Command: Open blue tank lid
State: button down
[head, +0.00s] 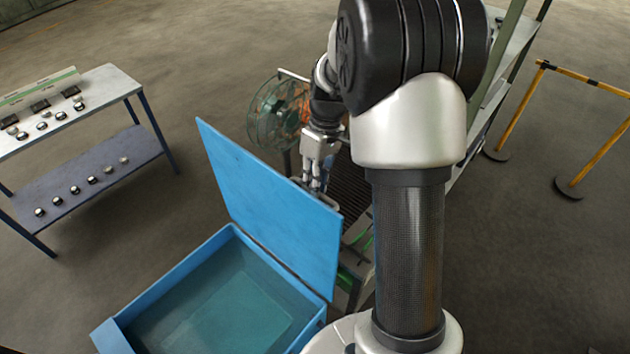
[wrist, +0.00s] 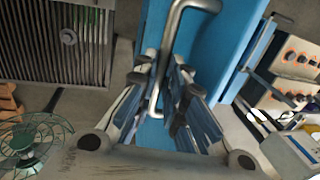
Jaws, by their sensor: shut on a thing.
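The blue tank (head: 160,285) stands at the lower middle of the head view, with greenish water inside. Its blue lid (head: 270,205) is raised and stands steeply tilted up along the tank's right side. My gripper (head: 314,190) is at the lid's far side, near its upper right edge. In the wrist view my gripper (wrist: 163,100) is shut on the lid's metal bar handle (wrist: 160,70), which runs between the fingers. The blue lid surface (wrist: 215,35) lies behind the handle. The lid partly hides the fingertips in the head view.
A green fan (head: 278,112) stands behind the lid, close to my arm. A two-level table (head: 75,170) with small round pieces is at the left. A dark slatted conveyor (head: 350,185) runs behind my arm. Yellow barriers (head: 530,100) stand at the right.

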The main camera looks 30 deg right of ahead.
jog(key=s+a+h+b, duration=0.1)
jog(key=s+a+b, duration=0.2)
jog(key=a, duration=1.1)
jog(key=shift+s+a+f, duration=0.4)
jog(key=shift+s+f, duration=0.05)
jog(key=shift+s, duration=0.8)
jog(key=c, duration=1.7)
grip_release()
jog(key=shift+o, duration=0.2)
jog(key=shift+w+r, duration=0.1)
notch_tip(320, 180, up, 12)
jog(key=d, duration=0.1)
jog(key=shift+w, duration=0.15)
